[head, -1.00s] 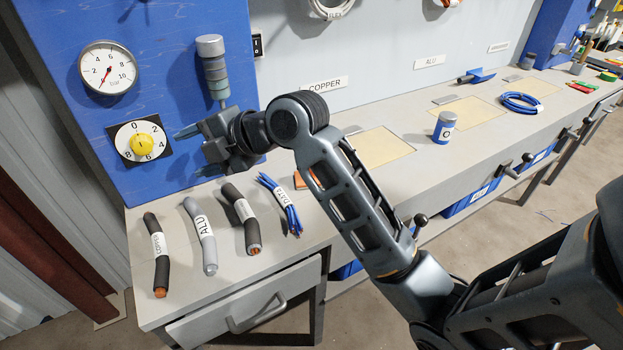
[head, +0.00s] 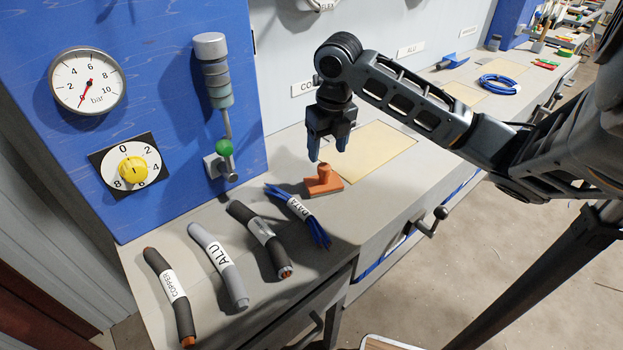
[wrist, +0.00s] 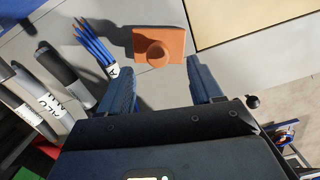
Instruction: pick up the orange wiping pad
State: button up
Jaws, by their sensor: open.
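The orange wiping pad (head: 323,182) lies on the grey bench top, with a knob-like grip standing up from its flat base. It also shows in the wrist view (wrist: 160,45), near the top centre. My gripper (head: 328,156) points down just above the pad in the head view, open and empty. In the wrist view its two fingers (wrist: 163,88) stand apart, with the pad beyond and between their tips. The gripper looks apart from the pad.
A blue cable bundle labelled DATA (head: 300,212) lies close to the pad's left. Several thick cables, such as the grey ALU one (head: 219,265), lie further left. A blue panel with a lever (head: 225,148) rises behind. A yellowish plate (head: 370,150) lies behind right of the pad.

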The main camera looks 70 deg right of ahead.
aim_at(324, 166)
jog(key=shift+w+d+f+p, duration=0.1)
jog(key=shift+f+p, duration=0.1)
jog(key=shift+f, duration=0.95)
jog(key=shift+w+a+f+p, duration=0.15)
jog(key=shift+f+p, duration=0.1)
jog(key=shift+f, duration=0.95)
jog(key=shift+w+d+f+p, duration=0.1)
jog(key=shift+d+f+p, duration=0.1)
jog(key=shift+f, duration=0.95)
grip_shut()
jog(key=shift+r, duration=0.1)
